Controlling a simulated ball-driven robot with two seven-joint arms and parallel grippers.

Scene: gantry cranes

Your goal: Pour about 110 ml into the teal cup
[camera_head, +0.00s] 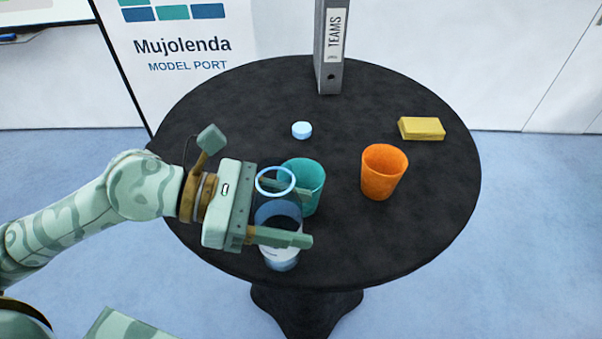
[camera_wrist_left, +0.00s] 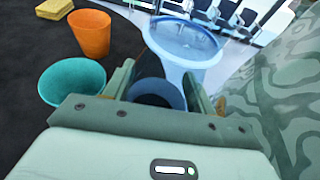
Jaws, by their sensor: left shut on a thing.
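The teal cup (camera_head: 315,181) stands upright on the round black table, and it also shows in the left wrist view (camera_wrist_left: 72,82). My left gripper (camera_head: 295,215) is shut on a clear bottle (camera_head: 281,252) with a blue rim, a blue band and a pale label. The bottle is just left of and in front of the teal cup, partly overlapping it in the head view. Its open rim also shows in the left wrist view (camera_wrist_left: 183,42). It looks roughly upright; its liquid level is unclear. The teal cup's inside bottom is hidden. My right gripper is out of view.
An orange cup (camera_head: 382,175) stands right of the teal cup on the black table (camera_head: 400,235). A light blue cap (camera_head: 301,130), a yellow block (camera_head: 421,129) and a grey TEAMS binder (camera_head: 328,60) are farther back. The table's right front is clear.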

